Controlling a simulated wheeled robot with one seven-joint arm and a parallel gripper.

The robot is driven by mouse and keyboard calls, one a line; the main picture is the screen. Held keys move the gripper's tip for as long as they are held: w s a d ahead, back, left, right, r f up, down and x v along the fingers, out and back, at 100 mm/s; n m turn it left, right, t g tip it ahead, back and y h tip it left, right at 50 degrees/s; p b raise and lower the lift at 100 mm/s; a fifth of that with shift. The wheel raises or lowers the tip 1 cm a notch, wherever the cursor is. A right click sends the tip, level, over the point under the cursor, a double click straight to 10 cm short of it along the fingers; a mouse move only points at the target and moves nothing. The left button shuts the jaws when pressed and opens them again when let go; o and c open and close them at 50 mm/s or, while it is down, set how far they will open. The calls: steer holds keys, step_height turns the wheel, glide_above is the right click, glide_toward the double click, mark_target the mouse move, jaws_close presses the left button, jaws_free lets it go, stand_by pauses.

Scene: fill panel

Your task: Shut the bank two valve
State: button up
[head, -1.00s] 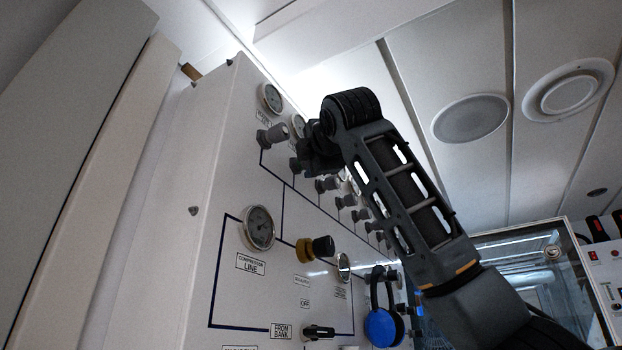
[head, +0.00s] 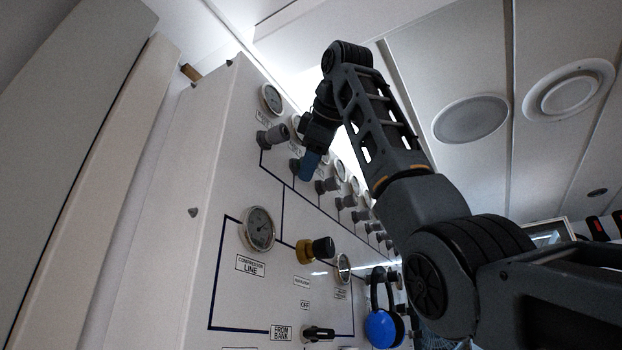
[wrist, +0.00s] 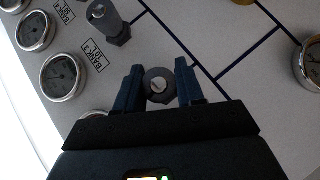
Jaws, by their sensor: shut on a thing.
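The bank two valve is taken to be the second grey knob in the panel's upper row; its base (head: 295,165) shows in the head view. My gripper (head: 309,168) is at this knob, its blue fingers pointing at the panel. In the wrist view the round knob end (wrist: 159,86) sits between the two fingers of my gripper (wrist: 160,88), which is shut on it. The knob's own label is hidden; a label reading BANK 3 (wrist: 97,55) belongs to the neighbouring gauge.
Another grey knob (head: 273,136) stands left of my gripper, and several more run to the right. Gauges (head: 271,98) line the row above. A yellow-based black knob (head: 314,250), a black lever (head: 319,333) and blue ear defenders (head: 383,327) are lower on the panel.

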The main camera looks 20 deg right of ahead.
steer(key=shift+f+m+g+y, duration=0.15)
steer(key=shift+m+g+y, duration=0.45)
steer(key=shift+g, duration=0.2)
steer(key=o, duration=1)
